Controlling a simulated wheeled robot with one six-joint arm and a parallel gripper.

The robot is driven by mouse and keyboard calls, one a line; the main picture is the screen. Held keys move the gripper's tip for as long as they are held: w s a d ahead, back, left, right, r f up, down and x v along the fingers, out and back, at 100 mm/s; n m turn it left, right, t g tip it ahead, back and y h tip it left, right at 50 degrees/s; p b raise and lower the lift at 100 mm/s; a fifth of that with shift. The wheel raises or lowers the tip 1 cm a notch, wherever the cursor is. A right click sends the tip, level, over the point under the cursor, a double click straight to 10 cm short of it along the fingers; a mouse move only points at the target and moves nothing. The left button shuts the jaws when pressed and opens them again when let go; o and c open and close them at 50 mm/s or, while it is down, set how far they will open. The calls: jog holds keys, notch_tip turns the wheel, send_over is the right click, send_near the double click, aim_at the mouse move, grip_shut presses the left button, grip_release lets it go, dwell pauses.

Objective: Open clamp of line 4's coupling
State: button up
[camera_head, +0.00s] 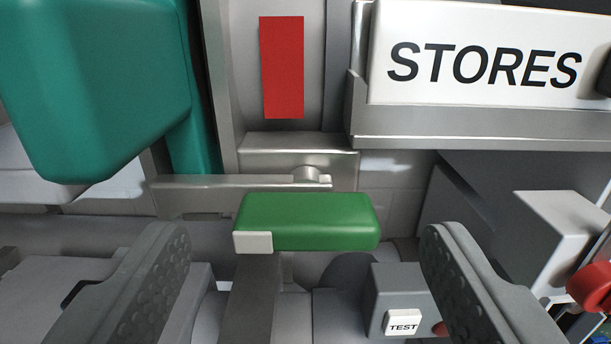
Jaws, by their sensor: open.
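My gripper (308,290) is open, with its two dark grey ribbed fingers at the lower left and lower right. A green block-shaped handle (307,221) with a small white tab at its left end shows between and just beyond the fingertips. The fingers look apart from it. A dark grey bar runs down from the handle. A metal lever bar (240,183) with a round pin lies just behind the handle. I cannot tell whether these parts are the clamp of line 4's coupling, as no line number shows.
A large teal body (100,85) fills the upper left. A red plate (282,67) is on the grey housing at top centre. A white STORES sign (488,62) stands at upper right. A grey box with a TEST button (403,323) and a red knob (590,288) are at lower right.

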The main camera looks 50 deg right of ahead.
jog(key=shift+x, duration=0.9)
jog(key=c, duration=1.4)
